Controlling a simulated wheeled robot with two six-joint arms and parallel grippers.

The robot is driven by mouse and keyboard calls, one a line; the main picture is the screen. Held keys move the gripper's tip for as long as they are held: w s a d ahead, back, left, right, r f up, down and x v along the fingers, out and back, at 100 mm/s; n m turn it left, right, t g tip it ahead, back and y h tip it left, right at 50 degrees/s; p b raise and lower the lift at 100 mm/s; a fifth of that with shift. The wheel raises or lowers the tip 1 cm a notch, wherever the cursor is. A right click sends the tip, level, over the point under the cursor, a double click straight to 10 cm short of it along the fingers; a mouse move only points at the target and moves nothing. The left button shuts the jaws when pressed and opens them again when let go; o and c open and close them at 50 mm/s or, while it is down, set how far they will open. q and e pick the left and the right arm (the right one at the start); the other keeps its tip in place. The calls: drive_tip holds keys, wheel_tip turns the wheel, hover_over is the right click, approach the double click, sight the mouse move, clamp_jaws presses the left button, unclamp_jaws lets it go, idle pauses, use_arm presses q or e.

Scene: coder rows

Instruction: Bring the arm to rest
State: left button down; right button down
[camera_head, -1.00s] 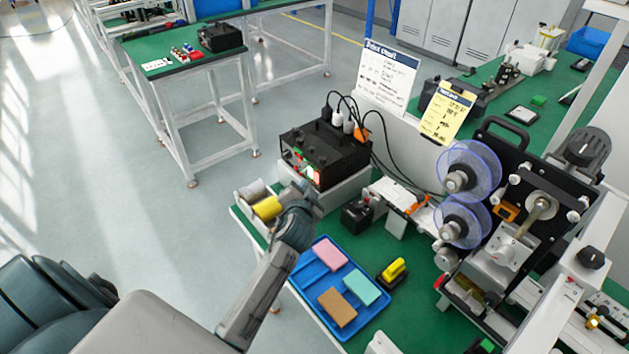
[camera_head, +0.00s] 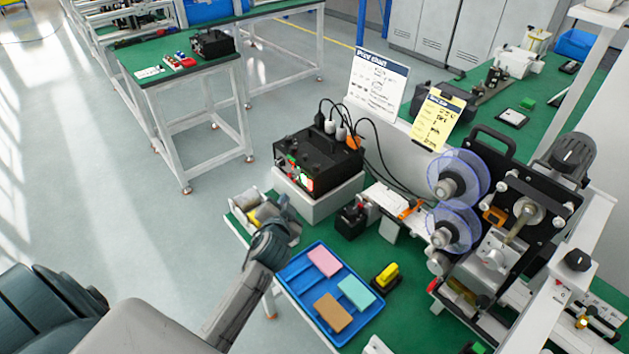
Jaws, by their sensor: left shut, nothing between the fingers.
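My left gripper (camera_head: 278,222) is at the end of my left arm, which comes in from the lower left. It is shut and empty. The blue tray (camera_head: 299,277) lies just right of my left wrist. My right gripper is not in view.
The tray holds a pink block (camera_head: 324,262), a teal block (camera_head: 356,294) and a brown block (camera_head: 332,313). A black control box (camera_head: 318,160) stands behind on a white base. The coder machine (camera_head: 500,215) fills the right. Open floor (camera_head: 90,200) lies left.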

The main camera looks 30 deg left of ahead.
use_arm(q)
drive_tip(key=s+d+f+n+g+h, duration=0.1)
drive_tip(key=s+d+f+g+h, duration=0.15)
drive_tip(key=s, duration=0.75)
drive_tip(key=s+d+f+n+g+h, duration=0.15)
drive_tip(key=s+d+g, duration=0.25)
drive_tip(key=s, duration=0.6)
drive_tip(key=s+d+f+g+h, duration=0.1)
drive_tip(key=s+d+f+g, duration=0.2)
drive_tip(key=s, duration=0.7)
drive_tip(key=a+f+g+b, duration=0.1)
drive_tip(key=a+f+g, duration=0.15)
drive_tip(key=f, duration=2.75)
drive_tip(key=s+a+f+b, duration=0.1)
drive_tip(key=s+a+f, duration=0.1)
drive_tip(key=s+f, duration=1.6)
wheel_tip(320, 180, down, 2)
drive_tip(key=shift+s+f+n+g, duration=0.1)
drive_tip(key=shift+s+n+g, duration=0.2)
drive_tip(key=shift+n, duration=0.15)
drive_tip(key=shift+w+a, duration=0.1)
drive_tip(key=shift+w, duration=0.05)
